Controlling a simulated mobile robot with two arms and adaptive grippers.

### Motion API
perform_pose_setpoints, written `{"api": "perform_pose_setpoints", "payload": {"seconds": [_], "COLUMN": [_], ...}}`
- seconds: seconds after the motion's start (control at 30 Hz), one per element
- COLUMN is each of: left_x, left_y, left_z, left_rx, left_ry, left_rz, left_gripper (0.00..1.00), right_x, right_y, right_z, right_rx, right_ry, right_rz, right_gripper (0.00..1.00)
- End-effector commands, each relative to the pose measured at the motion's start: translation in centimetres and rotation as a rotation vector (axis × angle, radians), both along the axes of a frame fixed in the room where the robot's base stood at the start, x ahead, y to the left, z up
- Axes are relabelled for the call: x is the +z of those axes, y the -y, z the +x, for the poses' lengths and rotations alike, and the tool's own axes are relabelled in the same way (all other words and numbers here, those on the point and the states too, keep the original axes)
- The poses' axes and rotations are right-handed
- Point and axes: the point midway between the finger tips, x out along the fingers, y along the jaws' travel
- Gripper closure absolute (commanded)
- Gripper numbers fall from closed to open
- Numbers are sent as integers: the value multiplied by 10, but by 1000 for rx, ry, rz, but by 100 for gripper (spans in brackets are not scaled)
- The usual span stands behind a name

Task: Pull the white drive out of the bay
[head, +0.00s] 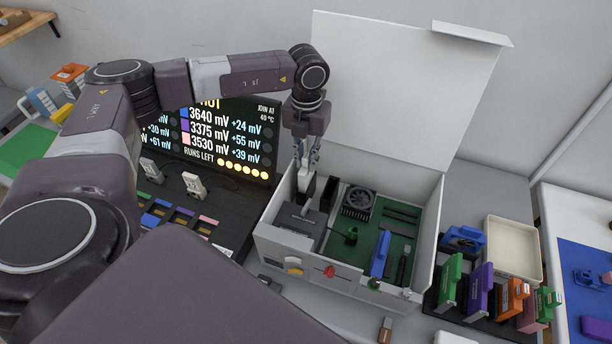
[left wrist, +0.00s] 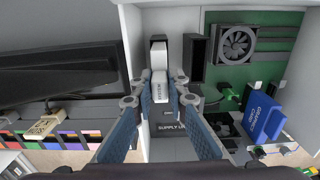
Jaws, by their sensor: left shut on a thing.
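The white drive (left wrist: 159,87) stands upright at the back left of the open PC case, and it also shows in the head view (head: 305,182). My left gripper (head: 308,163) reaches down from above and is shut on the drive. In the left wrist view the blue-padded fingertips (left wrist: 160,90) press on both sides of it. The bay (left wrist: 158,42) shows as a light and dark slot behind the drive. I cannot tell how much of the drive sits inside it. My right gripper is not in view.
The case (head: 436,215) holds a fan (head: 359,200), a blue graphics card (head: 380,253) and a grey power supply (head: 297,220). Its raised lid (head: 400,80) stands behind. A lit screen (head: 230,135) is to the left. Several coloured cards and a cream tray (head: 513,248) are at right.

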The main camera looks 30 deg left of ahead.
Motion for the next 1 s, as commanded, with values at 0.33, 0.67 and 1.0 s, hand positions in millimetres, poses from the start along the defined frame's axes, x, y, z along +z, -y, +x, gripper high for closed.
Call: {"api": "perform_pose_setpoints", "payload": {"seconds": [0.33, 0.67, 1.0], "left_x": [24, 44, 62], "left_y": [0, 0, 0], "left_z": [0, 0, 0], "left_rx": [0, 0, 0], "left_ry": [1, 1, 1], "left_rz": [-2, -2, 0], "left_gripper": [100, 100, 100], "right_x": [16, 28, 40], "right_y": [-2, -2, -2], "right_z": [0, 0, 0], "right_rx": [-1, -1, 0], "right_ry": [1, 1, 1], "right_rz": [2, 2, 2], "right_gripper": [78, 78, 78]}}
